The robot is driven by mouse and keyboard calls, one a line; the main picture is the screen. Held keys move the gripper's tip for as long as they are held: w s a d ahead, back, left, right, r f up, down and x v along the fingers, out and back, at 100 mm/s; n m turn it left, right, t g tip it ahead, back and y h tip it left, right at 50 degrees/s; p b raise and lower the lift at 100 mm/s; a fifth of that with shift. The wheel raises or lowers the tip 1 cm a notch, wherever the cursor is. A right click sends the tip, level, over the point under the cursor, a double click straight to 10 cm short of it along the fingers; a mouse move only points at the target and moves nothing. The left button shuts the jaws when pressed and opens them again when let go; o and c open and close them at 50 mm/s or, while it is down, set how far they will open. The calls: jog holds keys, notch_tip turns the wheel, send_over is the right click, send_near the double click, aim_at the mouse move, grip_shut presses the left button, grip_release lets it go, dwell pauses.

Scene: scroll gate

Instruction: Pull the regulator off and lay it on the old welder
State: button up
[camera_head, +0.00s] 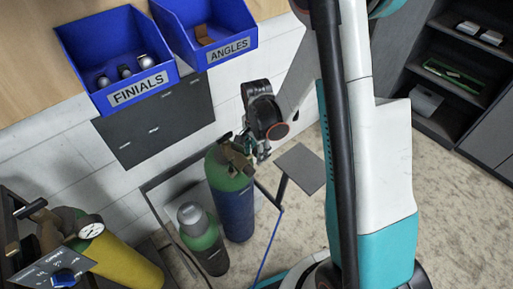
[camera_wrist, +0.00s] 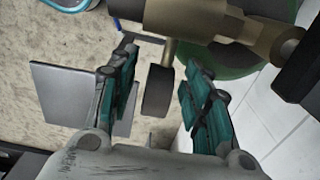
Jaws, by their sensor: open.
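The brass regulator (camera_head: 238,158) sits on top of a green-and-blue gas cylinder (camera_head: 234,205), partly hidden by my arm's end. In the wrist view the brass body (camera_wrist: 205,18) crosses the top, and a dark round knob (camera_wrist: 158,91) on a short stem points down from it. My gripper (camera_head: 263,150) is beside the regulator. In the wrist view its open fingers (camera_wrist: 165,72) stand on either side of the knob, with gaps to it. I cannot tell which thing is the old welder.
A flat grey plate (camera_head: 300,168) on a post stands right of the cylinder. A grey-green cylinder (camera_head: 200,240) and a yellow cylinder (camera_head: 125,262) with a gauge (camera_head: 91,231) stand to the left. Blue bins marked FINIALS (camera_head: 117,60) and ANGLES (camera_head: 208,35) are above. Shelves (camera_head: 460,70) stand right.

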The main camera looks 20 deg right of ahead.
jog(key=shift+c, duration=0.5)
grip_shut()
jog(key=c, duration=0.5)
grip_release()
grip_shut()
jog(key=shift+s+d, duration=0.15)
jog(key=shift+s, duration=0.35)
jog(key=shift+s+d+b, duration=0.2)
jog(key=shift+s+b, duration=0.1)
jog(key=shift+s, duration=0.35)
jog(key=shift+s+d, duration=0.15)
jog(key=shift+s, duration=0.2)
jog(key=shift+s+d, duration=0.1)
jog(key=shift+s, duration=0.25)
jog(key=shift+s+d, duration=0.1)
jog(key=shift+s, duration=0.2)
